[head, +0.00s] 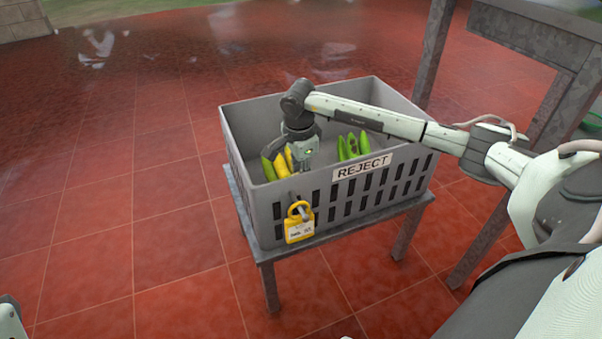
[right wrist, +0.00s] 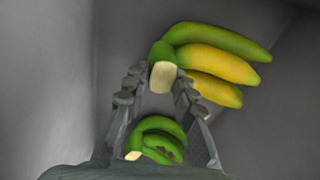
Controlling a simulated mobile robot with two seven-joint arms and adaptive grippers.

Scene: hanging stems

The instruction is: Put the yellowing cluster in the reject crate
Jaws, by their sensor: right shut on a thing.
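The yellowing cluster (head: 280,164), green and yellow bananas, is down inside the left part of the grey reject crate (head: 268,212). In the right wrist view the cluster (right wrist: 222,65) has its pale cut stem end between the fingertips. My right gripper (head: 300,160) reaches down into the crate and is shut on this stem. In the right wrist view the gripper (right wrist: 158,88) partly frames the cluster. Whether the cluster touches the crate floor is hard to tell. My left gripper is not in view.
A green cluster with dark spots (head: 352,147) lies inside the crate to the right; it also shows in the right wrist view (right wrist: 160,140). The crate stands on a grey stand (head: 267,285); a metal frame (head: 435,50) rises behind right.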

